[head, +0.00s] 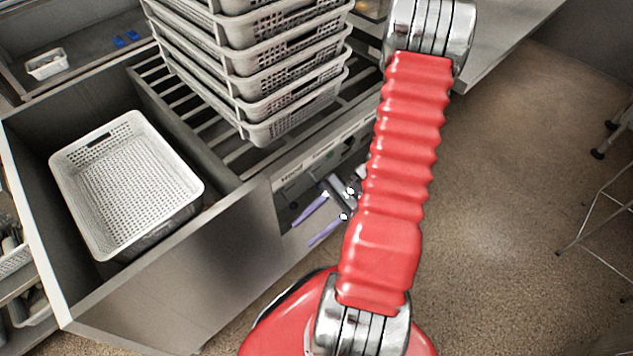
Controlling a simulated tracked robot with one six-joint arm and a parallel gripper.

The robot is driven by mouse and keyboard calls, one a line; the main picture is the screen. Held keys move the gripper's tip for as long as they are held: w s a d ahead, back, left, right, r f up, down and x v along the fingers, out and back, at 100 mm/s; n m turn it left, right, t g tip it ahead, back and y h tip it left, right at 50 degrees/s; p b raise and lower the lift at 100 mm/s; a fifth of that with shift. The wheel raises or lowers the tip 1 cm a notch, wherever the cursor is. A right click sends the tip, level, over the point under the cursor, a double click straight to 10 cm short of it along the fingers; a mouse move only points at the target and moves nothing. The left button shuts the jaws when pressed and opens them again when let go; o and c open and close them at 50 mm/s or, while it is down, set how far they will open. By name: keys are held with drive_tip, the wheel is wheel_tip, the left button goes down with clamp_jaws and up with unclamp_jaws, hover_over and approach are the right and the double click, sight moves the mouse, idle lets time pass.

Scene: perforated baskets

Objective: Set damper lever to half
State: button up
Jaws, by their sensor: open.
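My gripper (304,233) is partly visible left of my red arm, with two purple fingers apart and nothing seen between them. The fingers point down-left, in front of the metal front panel (312,168) below the slatted rack. Small labels run along this panel, too small to read surely. Dark shapes sit under the labels, but I cannot tell which is the damper lever or how it is set. My arm hides the panel's right part. I cannot tell whether the fingers touch anything.
A stack of grey perforated baskets (262,85) stands on the slatted rack (190,115). A white perforated basket (125,190) sits in the metal bin (215,285) at left. Brown floor (510,190) is open at right, with a metal-legged stand (600,190) at the edge.

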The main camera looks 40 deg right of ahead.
wheel_tip(320, 180, down, 7)
drive_tip(key=w+d+m+t, duration=0.2)
drive_tip(key=m+t, duration=0.5)
drive_tip(key=m+t+h, duration=0.9)
drive_tip(key=m+h, duration=0.2)
drive_tip(key=h, duration=0.2)
approach(317, 181)
drive_tip(key=s, duration=0.4)
drive_tip(key=shift+w+f+n, duration=0.1)
drive_tip(key=shift+w+n, duration=0.1)
drive_tip(key=shift+n, duration=0.1)
drive_tip(key=shift+w+d, duration=0.15)
drive_tip(key=shift+w, duration=2.15)
drive_tip(key=shift+w+d, duration=0.15)
drive_tip(key=shift+w, duration=2.15)
drive_tip(key=shift+w+d, duration=0.2)
drive_tip(key=shift+w, duration=2.1)
clamp_jaws()
